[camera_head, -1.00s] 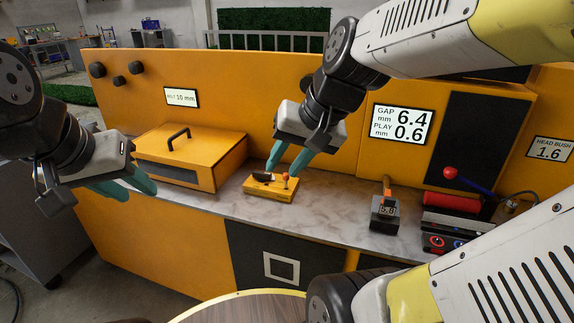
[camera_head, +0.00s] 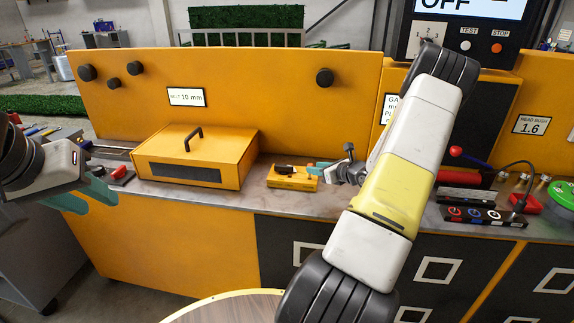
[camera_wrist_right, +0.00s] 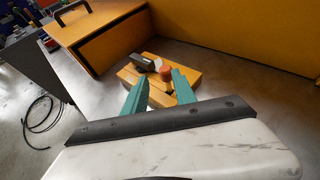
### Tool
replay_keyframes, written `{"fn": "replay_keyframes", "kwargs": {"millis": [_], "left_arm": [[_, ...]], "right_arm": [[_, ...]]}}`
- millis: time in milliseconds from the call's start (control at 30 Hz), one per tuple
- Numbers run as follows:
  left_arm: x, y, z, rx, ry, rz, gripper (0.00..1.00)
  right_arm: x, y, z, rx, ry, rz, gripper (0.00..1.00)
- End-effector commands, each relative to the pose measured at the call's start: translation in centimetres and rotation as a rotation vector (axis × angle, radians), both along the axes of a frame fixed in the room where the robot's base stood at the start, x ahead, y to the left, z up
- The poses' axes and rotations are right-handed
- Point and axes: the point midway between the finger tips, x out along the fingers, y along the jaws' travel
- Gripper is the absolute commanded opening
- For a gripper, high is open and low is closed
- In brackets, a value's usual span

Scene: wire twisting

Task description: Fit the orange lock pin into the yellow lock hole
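A small yellow block (camera_head: 290,180) sits on the grey counter (camera_head: 240,203) and carries a dark piece on top. It also shows in the right wrist view (camera_wrist_right: 133,76). The orange pin (camera_wrist_right: 166,74) stands at this block, its rounded top showing just beyond my right fingertips. My right gripper (camera_wrist_right: 158,84) is open, with teal fingers apart on either side of the line to the pin; in the head view it reaches the block's right end. I cannot make out the lock hole. My left gripper (camera_head: 96,200) is open and empty at the far left, before the counter.
A yellow box with a handle (camera_head: 200,158) stands left of the block. A yellow panel (camera_head: 290,100) rises behind the counter. A red cylinder (camera_head: 459,179) and a button box (camera_head: 468,213) lie to the right, beyond my right arm.

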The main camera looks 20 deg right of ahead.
Motion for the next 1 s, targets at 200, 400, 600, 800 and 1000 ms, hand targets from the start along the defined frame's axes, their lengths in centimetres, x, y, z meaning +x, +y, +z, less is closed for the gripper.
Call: {"fn": "replay_keyframes", "kwargs": {"millis": [200,400,600,800,1000], "left_arm": [[0.0,0.0,0.0,0.0,0.0,0.0,0.36],[0.0,0.0,0.0,0.0,0.0,0.0,0.36],[0.0,0.0,0.0,0.0,0.0,0.0,0.36],[0.0,0.0,0.0,0.0,0.0,0.0,0.36],[0.0,0.0,0.0,0.0,0.0,0.0,0.36]], "right_arm": [[1.5,-0.3,-1.3,0.023,0.003,-0.029,0.33],[3.6,0.1,-2.2,0.022,0.003,-0.028,0.33],[6.3,0.6,-3.4,0.02,0.004,-0.028,0.33],[7.0,0.8,-3.7,0.02,0.005,-0.028,0.33],[7.0,0.8,-3.6,0.019,0.005,-0.028,0.19]]}}
